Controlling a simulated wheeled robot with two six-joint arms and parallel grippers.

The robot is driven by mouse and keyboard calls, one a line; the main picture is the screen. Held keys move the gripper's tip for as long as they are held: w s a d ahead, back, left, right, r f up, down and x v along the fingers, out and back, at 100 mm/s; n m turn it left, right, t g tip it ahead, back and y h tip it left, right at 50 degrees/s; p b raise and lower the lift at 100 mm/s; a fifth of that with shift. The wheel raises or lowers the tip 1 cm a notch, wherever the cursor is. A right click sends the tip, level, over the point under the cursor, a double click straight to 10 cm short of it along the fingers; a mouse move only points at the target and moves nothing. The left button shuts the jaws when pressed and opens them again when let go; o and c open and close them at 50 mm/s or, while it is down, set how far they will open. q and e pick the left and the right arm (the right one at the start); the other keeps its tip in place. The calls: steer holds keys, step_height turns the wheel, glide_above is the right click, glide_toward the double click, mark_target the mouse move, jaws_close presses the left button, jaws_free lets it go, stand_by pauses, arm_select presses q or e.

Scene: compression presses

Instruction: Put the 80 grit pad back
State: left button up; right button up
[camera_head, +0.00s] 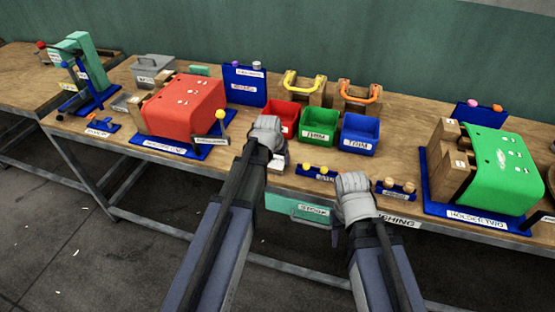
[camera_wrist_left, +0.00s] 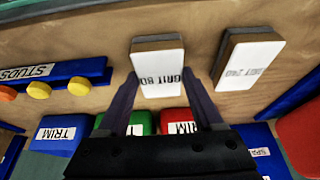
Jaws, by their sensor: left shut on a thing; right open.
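The 80 grit pad (camera_wrist_left: 158,64) is a small block with a white face lettered GRIT 80 and a darker edge. My left gripper (camera_wrist_left: 160,88) is shut on it, a finger at each side, in the left wrist view. In the head view my left gripper (camera_head: 266,135) is over the middle of the bench, just left of the green bin. I cannot tell whether the pad touches the bench. A like pad marked GRIT 240 (camera_wrist_left: 248,60) stands apart beside it. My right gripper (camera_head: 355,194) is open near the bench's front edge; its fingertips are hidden.
Red (camera_head: 285,118), green (camera_head: 319,123) and blue (camera_head: 359,134) bins stand behind the grippers.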

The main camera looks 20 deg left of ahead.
arm_select(q)
steer(key=o, duration=1.2)
steer(key=shift+f, duration=0.1)
steer(key=p+v, duration=1.2)
steer(key=s+d+m+g, duration=0.1)
steer(key=s+d+g, duration=0.1)
steer(key=s+d, duration=0.4)
steer(key=s+d+f+m+g+y, duration=0.1)
steer(key=s+d+m+g, duration=0.1)
steer(key=s+d, duration=0.5)
steer(key=s+g, duration=0.1)
steer(key=s, duration=0.4)
steer(key=shift+s+d+y, duration=0.25)
steer(key=shift+s+y, duration=0.05)
steer(key=shift+s, duration=0.1)
steer(key=shift+f, duration=0.1)
